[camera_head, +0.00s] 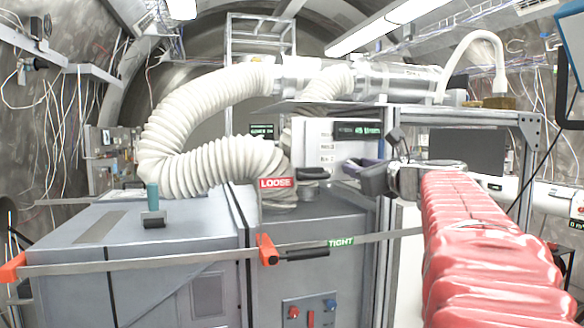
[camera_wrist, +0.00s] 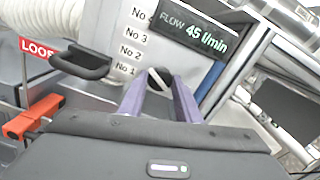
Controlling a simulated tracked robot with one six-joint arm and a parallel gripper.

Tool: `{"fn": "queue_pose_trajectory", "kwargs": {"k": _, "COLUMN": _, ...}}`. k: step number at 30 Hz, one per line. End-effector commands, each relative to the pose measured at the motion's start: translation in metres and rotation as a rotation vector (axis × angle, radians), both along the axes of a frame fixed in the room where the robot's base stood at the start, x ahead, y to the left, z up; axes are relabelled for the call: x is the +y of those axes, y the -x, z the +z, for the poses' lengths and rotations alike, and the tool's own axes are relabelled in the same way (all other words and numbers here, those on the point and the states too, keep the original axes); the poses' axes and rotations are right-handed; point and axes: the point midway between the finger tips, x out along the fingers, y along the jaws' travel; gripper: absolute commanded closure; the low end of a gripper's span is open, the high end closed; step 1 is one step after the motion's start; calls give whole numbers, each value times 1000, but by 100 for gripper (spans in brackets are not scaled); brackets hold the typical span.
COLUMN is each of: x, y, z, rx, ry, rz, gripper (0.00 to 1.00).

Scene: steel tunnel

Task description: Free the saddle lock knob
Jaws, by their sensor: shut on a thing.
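In the wrist view the purple fingers of my gripper (camera_wrist: 157,90) are closed around a small round dark knob (camera_wrist: 158,77) with a white bar across its face, set slanted. The knob sits at the lower edge of a white panel (camera_wrist: 110,25) marked No 1 to No 4. In the head view my gripper (camera_head: 352,170) reaches the right side of the same white panel (camera_head: 312,145), and the knob is hidden there. A red LOOSE sign (camera_head: 277,183) is to the left of the gripper, and a green TIGHT sign (camera_head: 341,242) is below it.
A black handle (camera_head: 314,173) sticks out just left of my gripper. An orange clamp (camera_head: 267,250) sits on a grey rail (camera_head: 180,257) below. A ribbed white hose (camera_head: 165,130) loops at the left. A flow display (camera_wrist: 193,30) reads 45 l/min. A metal frame (camera_head: 460,115) stands at the right.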

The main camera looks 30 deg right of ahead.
Motion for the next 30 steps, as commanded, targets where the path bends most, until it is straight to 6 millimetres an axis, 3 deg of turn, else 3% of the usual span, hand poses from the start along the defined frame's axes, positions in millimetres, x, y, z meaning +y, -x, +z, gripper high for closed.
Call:
{"fn": "queue_pose_trajectory", "kwargs": {"k": 14, "x": 1, "y": 0, "z": 0, "rx": 34, "ry": 107, "rz": -5, "gripper": 92}}
{"fn": "queue_pose_trajectory", "kwargs": {"k": 30, "x": 2, "y": 0, "z": -1, "rx": 170, "ry": 538, "rz": -2, "gripper": 92}}
